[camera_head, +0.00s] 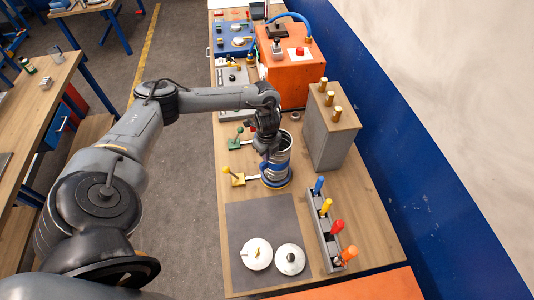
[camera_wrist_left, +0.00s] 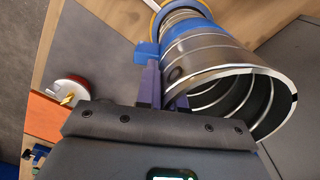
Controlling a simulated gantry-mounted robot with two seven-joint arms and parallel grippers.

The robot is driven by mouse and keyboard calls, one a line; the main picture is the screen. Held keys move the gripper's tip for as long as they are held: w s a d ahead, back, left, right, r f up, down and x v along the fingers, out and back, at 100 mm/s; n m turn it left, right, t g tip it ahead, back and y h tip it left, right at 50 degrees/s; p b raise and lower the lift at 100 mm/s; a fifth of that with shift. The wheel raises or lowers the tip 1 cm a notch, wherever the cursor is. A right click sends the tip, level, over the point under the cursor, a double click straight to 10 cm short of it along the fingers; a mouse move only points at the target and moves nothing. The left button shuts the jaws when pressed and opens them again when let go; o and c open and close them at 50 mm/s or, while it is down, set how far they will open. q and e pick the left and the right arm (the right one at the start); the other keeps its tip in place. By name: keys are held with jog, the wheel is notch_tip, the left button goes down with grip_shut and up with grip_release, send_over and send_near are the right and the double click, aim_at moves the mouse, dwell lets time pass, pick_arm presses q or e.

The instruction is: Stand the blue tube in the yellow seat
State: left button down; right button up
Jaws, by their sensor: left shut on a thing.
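The blue tube (camera_head: 276,166) is a silvery spiral duct with blue bands, upright on the wooden table. In the left wrist view its open rim faces the camera, with a blue band (camera_wrist_left: 196,42) further down. The yellow seat (camera_head: 288,184) shows as a yellow ring around the tube's foot, and as an arc (camera_wrist_left: 153,5) beyond the tube in the wrist view. How deep the tube sits in it I cannot tell. My left gripper (camera_head: 266,148) is shut on the tube at its upper side; its fingers (camera_wrist_left: 166,88) are at the rim. My right gripper is out of view.
A yellow lever (camera_head: 232,177) and a green lever (camera_head: 237,138) stand left of the tube. A grey box (camera_head: 328,140) with brass pegs stands right. A rack (camera_head: 328,235) of coloured handles and two white discs (camera_head: 257,254) (camera_head: 290,259) are in front. An orange machine (camera_head: 292,75) stands behind.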

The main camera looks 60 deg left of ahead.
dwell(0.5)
pick_arm(q)
jog(key=shift+p, duration=0.5)
dwell(0.8)
jog(key=shift+f+b, duration=1.25)
jog(key=shift+f, duration=0.8)
jog(key=c, duration=1.2)
grip_release()
jog(key=shift+r, duration=0.1)
jog(key=shift+r+p, duration=0.6)
jog(key=shift+r, duration=4.75)
